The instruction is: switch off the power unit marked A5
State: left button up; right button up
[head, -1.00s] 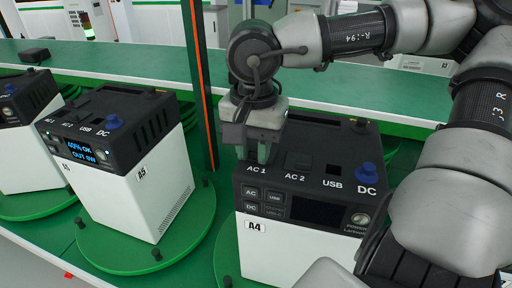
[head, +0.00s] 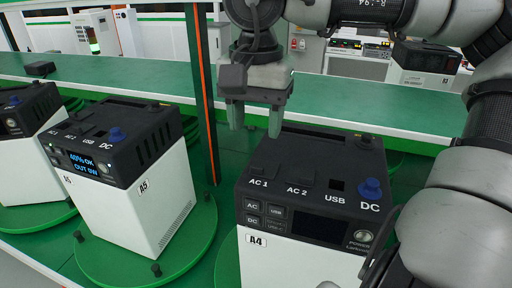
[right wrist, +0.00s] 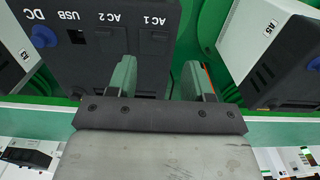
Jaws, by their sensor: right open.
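The power unit A5 (head: 135,205) is a white box with a black top, left of centre in the head view. Its screen (head: 82,162) is lit blue and reads 40% OK, OUT 0W. Its white side also shows at the upper right of the right wrist view (right wrist: 245,45). My right gripper (head: 255,118) is open and empty, above the back left of power unit A4 (head: 300,262), to the right of A5. Its two green fingers also show in the right wrist view (right wrist: 157,78). My left gripper is not in view.
A4 has a dark screen (head: 303,226) and a blue DC knob (head: 370,188). Another unit (head: 30,165) stands at the far left. A5 stands on a round green turntable (head: 120,268) with black pegs. An orange-edged post (head: 205,100) rises between A5 and A4.

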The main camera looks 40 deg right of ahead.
aim_at(102, 167)
jog(key=k+j, duration=1.15)
jog(key=j, duration=0.3)
